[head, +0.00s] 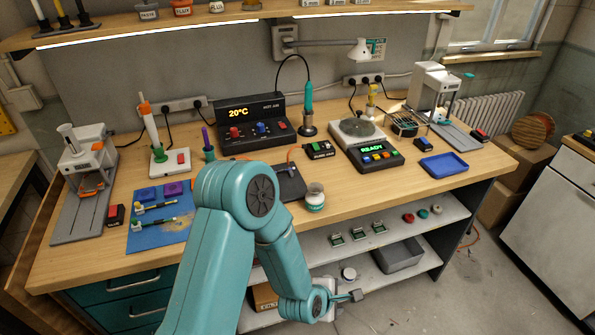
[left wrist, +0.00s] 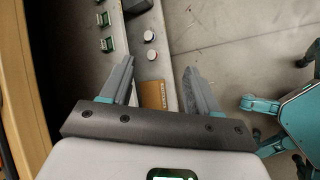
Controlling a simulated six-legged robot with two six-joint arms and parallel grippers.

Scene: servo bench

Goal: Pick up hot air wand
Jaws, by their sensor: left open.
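The hot air wand (head: 309,95) has a teal handle and stands upright in a dark holder on the bench. A black cable loops from its top to the black hot air station (head: 252,112), whose display reads 20°C. My left gripper (head: 352,296) hangs low in front of the bench, well below and apart from the wand. In the left wrist view my left gripper (left wrist: 158,80) is open, with nothing between its fingers. The wand is not in the left wrist view. My right gripper is not in view.
A jar (head: 315,196) stands near the bench's front edge. A hot plate (head: 362,142) reading READY is right of the wand, with a blue tray (head: 444,165) beyond. The lower shelf (head: 325,238) is beside my gripper.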

